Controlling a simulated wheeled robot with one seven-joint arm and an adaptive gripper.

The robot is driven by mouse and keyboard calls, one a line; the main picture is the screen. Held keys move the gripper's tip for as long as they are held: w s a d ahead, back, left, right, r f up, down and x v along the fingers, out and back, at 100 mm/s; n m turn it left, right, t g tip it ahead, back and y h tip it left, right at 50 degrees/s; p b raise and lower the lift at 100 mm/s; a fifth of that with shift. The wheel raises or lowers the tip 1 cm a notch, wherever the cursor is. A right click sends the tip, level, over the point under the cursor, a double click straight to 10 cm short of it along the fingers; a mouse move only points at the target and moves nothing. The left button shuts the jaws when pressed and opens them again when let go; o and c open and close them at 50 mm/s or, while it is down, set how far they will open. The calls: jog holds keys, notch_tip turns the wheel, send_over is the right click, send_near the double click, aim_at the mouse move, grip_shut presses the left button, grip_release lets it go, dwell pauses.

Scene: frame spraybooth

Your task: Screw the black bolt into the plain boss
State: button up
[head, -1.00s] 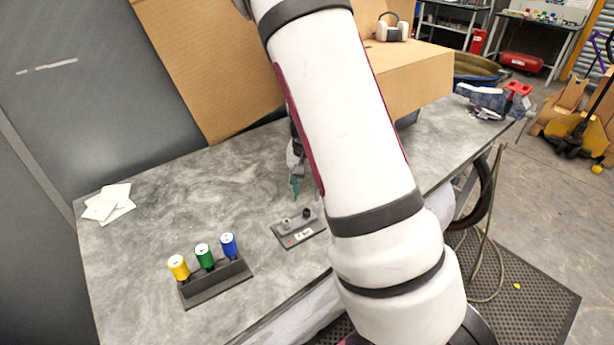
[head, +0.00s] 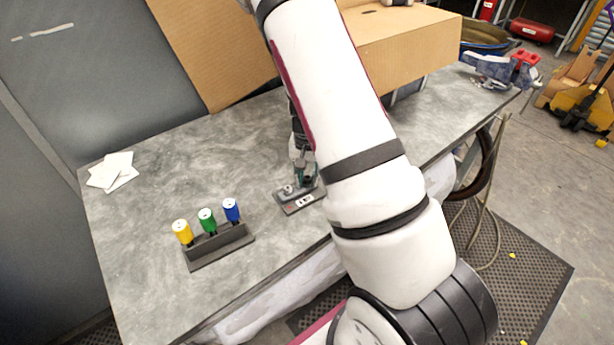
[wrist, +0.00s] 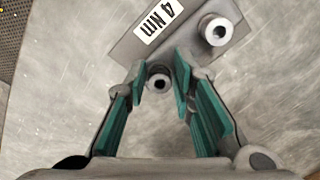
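The fixture plate (head: 287,208) lies on the table in the head view, partly hidden by my arm. In the wrist view the grey plate (wrist: 128,48) carries a "4 Nm" label, upside down. A pale round boss (wrist: 216,31) with a dark hole stands on it at right; it also shows in the head view (head: 288,189). A dark round piece with a dark centre, apparently the black bolt (wrist: 158,81), stands between my fingers. My gripper (wrist: 161,75) has its green-padded fingers on either side, with small gaps showing. The bolt's lower part is hidden.
A dark rack (head: 220,245) holding yellow, green and blue capped pieces stands to the left of the plate. White sheets (head: 112,170) lie at the far left. A cardboard box (head: 415,45) stands at the back. The table between is clear.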

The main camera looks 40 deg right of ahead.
grip_shut()
jog(key=m, duration=0.4)
jog(key=shift+w+b, duration=0.1)
jog(key=shift+b, duration=0.3)
jog(key=shift+m, duration=0.3)
jog(key=m, duration=0.3)
jog(key=shift+w+a+b, duration=0.1)
jog(key=shift+b, duration=0.25)
jog(key=shift+m, duration=0.8)
jog(key=m, duration=0.2)
jog(key=shift+m, duration=0.3)
jog(key=shift+m+b, duration=0.35)
jog(key=shift+m, duration=0.65)
